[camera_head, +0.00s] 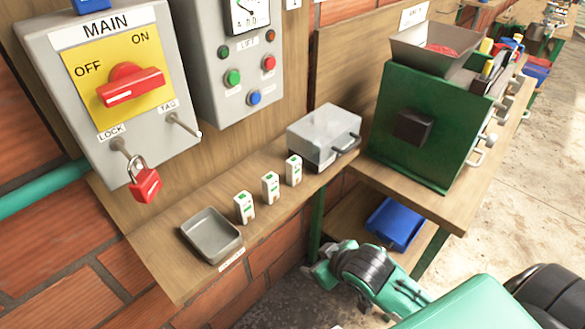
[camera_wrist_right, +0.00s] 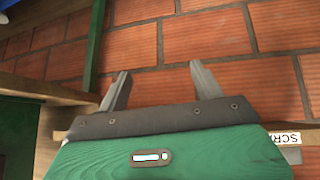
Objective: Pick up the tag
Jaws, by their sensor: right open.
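I cannot make out a tag for certain. A bare peg (camera_head: 184,125) under the TAG label sticks out of the grey MAIN switch box (camera_head: 60,60). Three small upright white pieces with green marks (camera_head: 270,187) stand in a row on the wooden shelf; I cannot tell whether any is a tag. My right gripper (camera_wrist_right: 160,88) is open and empty in the wrist view, with brick wall beyond its fingers. In the head view my right arm's end is low, in front of and below the shelf. My left gripper is not in view.
A grey tray (camera_head: 211,237) sits at the shelf's near left. A red padlock (camera_head: 145,185) hangs below the LOCK label. A grey lidded box (camera_head: 325,135) stands right of the white pieces. A green machine (camera_head: 430,130) is further right, with a blue bin (camera_head: 396,223) below.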

